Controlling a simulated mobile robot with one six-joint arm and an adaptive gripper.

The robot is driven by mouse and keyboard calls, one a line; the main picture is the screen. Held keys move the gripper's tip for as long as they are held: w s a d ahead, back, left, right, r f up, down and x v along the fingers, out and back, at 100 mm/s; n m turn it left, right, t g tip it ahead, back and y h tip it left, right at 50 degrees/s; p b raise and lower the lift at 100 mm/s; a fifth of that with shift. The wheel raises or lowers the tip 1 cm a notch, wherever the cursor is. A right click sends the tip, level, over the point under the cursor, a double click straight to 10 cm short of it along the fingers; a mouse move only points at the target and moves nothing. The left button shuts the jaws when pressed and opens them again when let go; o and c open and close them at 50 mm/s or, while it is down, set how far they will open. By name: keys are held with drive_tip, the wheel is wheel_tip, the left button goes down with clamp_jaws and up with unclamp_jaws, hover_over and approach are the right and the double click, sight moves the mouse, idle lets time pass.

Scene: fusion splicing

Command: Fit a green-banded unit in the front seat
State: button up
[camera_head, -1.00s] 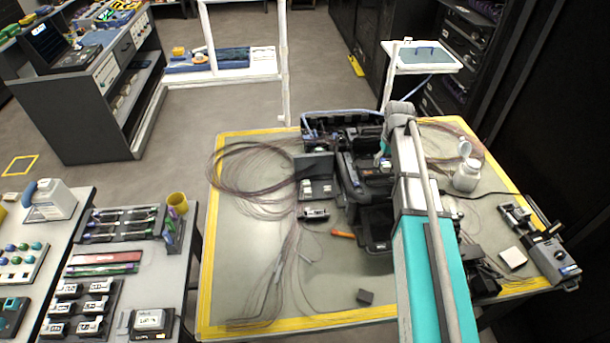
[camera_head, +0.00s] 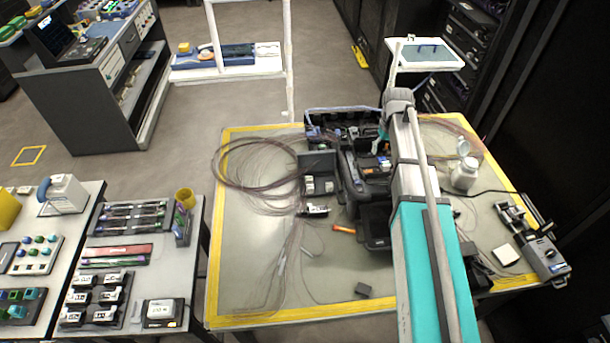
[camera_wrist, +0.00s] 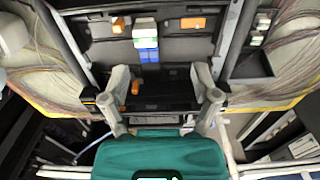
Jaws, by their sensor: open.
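In the wrist view, my gripper (camera_wrist: 161,88) is open, with its two grey fingers spread wide and nothing between them. It hangs over the dark splicer case (camera_wrist: 105,48). A white-and-blue unit (camera_wrist: 147,42) stands in the case ahead of the fingers, with orange parts on either side. Small white units with green marks (camera_wrist: 257,38) sit in a tray at the right edge. In the head view, white units (camera_head: 309,184) sit in a grey holder (camera_head: 318,160) left of the case (camera_head: 376,215). The arm hides my gripper there. I cannot tell which seat is the front one.
A white bottle (camera_head: 464,175) and a device (camera_head: 546,258) stand right of the arm. Loose fibres (camera_head: 250,170) lie on the table's left side. The table's front left is mostly clear.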

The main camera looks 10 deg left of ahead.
drive_tip(key=s+a+f+b, duration=0.2)
drive_tip(key=a+f, duration=0.1)
drive_tip(key=a, duration=0.5)
drive_tip(key=s+a+f+b, duration=0.3)
drive_tip(key=a, duration=0.5)
drive_tip(key=s+a+f+b, duration=0.2)
drive_tip(key=s+a+b, duration=0.1)
drive_tip(key=a, duration=0.5)
drive_tip(key=shift+s+a+f, duration=0.15)
drive_tip(key=shift+a+f, duration=0.05)
drive_tip(key=shift+f, duration=0.2)
drive_tip(key=shift+c, duration=0.3)
idle(1.8)
